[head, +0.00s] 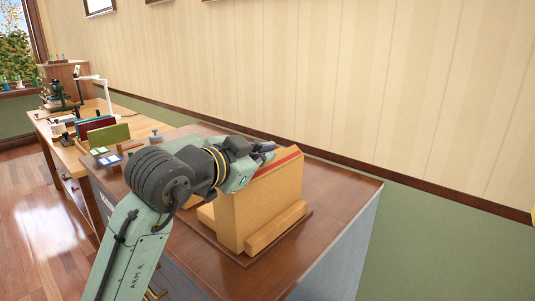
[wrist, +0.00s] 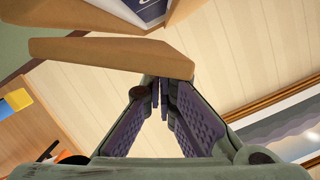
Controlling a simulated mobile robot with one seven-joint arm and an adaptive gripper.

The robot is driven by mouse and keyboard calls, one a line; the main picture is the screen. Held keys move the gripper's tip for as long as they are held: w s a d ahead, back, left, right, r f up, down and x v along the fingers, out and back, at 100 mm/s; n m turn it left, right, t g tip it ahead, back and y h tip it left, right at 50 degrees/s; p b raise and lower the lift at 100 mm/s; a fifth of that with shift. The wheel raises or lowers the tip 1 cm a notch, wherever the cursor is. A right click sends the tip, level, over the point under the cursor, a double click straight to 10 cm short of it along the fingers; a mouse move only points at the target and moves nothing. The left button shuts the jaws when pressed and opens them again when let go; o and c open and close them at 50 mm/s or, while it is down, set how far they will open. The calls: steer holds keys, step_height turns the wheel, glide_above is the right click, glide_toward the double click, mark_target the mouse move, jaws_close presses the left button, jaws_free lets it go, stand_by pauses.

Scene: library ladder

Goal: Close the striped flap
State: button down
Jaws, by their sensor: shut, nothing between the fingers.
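A tan wooden case (head: 262,205) stands on the dark cabinet top. A red stripe (head: 277,166) runs along its sloping upper edge; I cannot tell from this side whether it is on the flap. In the wrist view a tan panel (wrist: 110,53) lies across the picture just beyond my fingertips, perhaps touching them. No stripes show on this side of it. My gripper (head: 266,149) is at the case's upper back left, partly hidden by my own wrist. In the wrist view my gripper (wrist: 160,95) is shut and empty, its purple pads together at the tips.
The cabinet top (head: 340,190) is clear right of the case. The striped wall (head: 330,80) stands close behind. A wooden desk (head: 75,155) at left holds a lamp (head: 95,85), a microscope and upright books. A blue and white item (wrist: 150,8) shows beyond the panel.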

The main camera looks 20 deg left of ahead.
steer(key=shift+w+a+n+h+p, duration=0.1)
steer(key=shift+a+n+h+p, duration=0.15)
steer(key=shift+n, duration=0.3)
steer(key=shift+w+a+n+h+p, duration=0.15)
steer(key=shift+n+p, duration=0.15)
steer(key=shift+n, duration=0.25)
steer(key=shift+w+a+f+n+g+h+p, duration=0.1)
steer(key=shift+a+f+n+g+h+p, duration=0.3)
steer(key=shift+n, duration=0.6)
steer(key=shift+a, duration=0.1)
